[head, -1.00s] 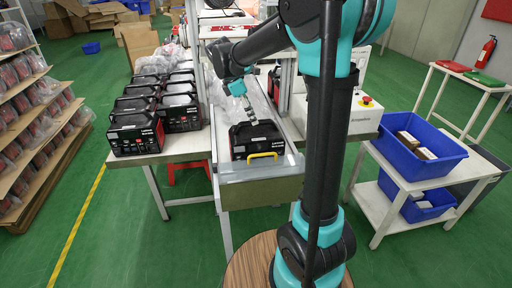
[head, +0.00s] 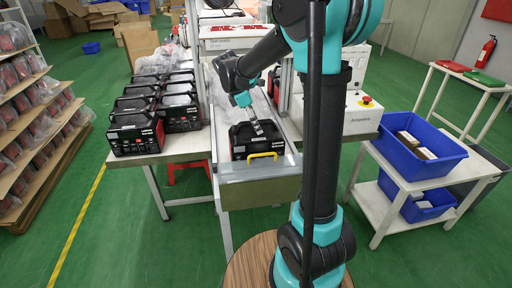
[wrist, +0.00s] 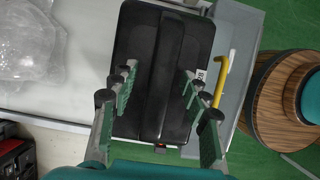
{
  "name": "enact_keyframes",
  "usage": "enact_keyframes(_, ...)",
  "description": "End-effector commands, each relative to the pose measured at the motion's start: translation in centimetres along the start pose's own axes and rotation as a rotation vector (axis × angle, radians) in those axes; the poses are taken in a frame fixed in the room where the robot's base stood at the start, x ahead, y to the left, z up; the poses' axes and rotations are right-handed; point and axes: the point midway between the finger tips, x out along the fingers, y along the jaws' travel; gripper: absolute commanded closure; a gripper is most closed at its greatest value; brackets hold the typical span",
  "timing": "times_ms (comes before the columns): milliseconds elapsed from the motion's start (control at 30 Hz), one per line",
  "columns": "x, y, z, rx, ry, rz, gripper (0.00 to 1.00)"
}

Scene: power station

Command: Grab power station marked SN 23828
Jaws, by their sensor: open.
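A black power station (head: 256,140) with a carry handle on top sits at the near end of the conveyor, by the yellow handle. In the wrist view the same power station (wrist: 163,75) fills the middle, with its handle running lengthwise. My gripper (head: 257,128) is open and points down over the power station. In the wrist view my gripper's fingers (wrist: 158,105) are spread on both sides of the handle. I cannot tell whether they touch it.
Several similar black power stations (head: 136,135) stand in two rows on the white table to the left. A yellow handle (head: 262,156) is at the conveyor's near end. Clear plastic wrap (wrist: 30,40) lies farther along the conveyor. Blue bins (head: 418,148) stand on a cart at the right.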

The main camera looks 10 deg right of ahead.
Motion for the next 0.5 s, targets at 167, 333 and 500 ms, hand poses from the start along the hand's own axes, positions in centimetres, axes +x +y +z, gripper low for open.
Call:
enact_keyframes(167, 0.17, 0.0, -0.08, 0.0, 0.0, 0.0, 0.53)
enact_keyframes(333, 0.18, 0.0, -0.08, 0.0, 0.0, 0.0, 0.53)
enact_keyframes(500, 0.17, 0.0, -0.07, 0.0, 0.0, 0.0, 0.67)
